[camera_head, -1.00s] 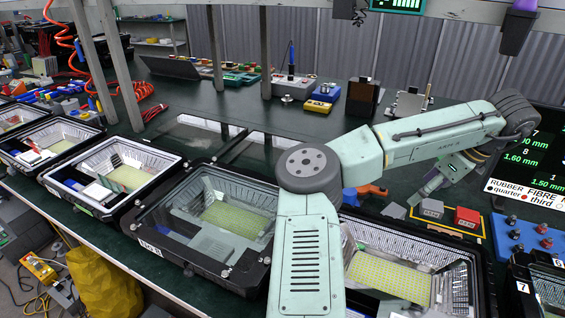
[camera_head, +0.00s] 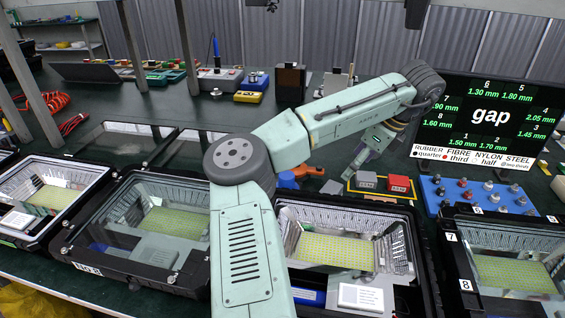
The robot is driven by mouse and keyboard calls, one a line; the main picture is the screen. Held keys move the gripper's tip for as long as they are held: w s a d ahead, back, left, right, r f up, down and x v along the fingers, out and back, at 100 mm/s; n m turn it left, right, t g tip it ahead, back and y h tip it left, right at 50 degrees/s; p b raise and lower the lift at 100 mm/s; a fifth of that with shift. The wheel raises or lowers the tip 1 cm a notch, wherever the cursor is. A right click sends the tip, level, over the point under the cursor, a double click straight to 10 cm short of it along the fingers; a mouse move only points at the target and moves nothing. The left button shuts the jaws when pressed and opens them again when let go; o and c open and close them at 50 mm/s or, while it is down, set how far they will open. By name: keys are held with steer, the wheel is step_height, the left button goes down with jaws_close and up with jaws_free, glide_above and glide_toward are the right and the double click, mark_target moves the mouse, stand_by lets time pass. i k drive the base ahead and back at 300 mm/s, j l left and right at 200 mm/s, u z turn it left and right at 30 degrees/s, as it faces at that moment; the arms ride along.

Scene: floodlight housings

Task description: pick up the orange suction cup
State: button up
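An orange object (camera_head: 306,171), which looks like the suction cup, lies on the dark green bench behind the middle housing. My arm hides part of its left side, so its full shape does not show. My gripper (camera_head: 352,167) points down and to the left, a little to the right of the orange object and apart from it. The gripper is small and seen from the side. I cannot tell whether its fingers are open or shut.
Floodlight housings (camera_head: 428,262) line the bench front. A yellow-edged tray (camera_head: 380,195) with grey and red blocks sits right of my gripper. Beyond it are a blue board with knobs (camera_head: 478,197) and a screen reading "gap" (camera_head: 490,115). The bench behind my arm is partly clear.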

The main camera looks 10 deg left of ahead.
mark_target(302, 172)
steer(key=j+z, duration=0.3)
steer(key=z, duration=0.15)
steer(key=i+j+z, duration=0.1)
steer(key=j+z, duration=0.3)
steer(key=l, duration=0.1)
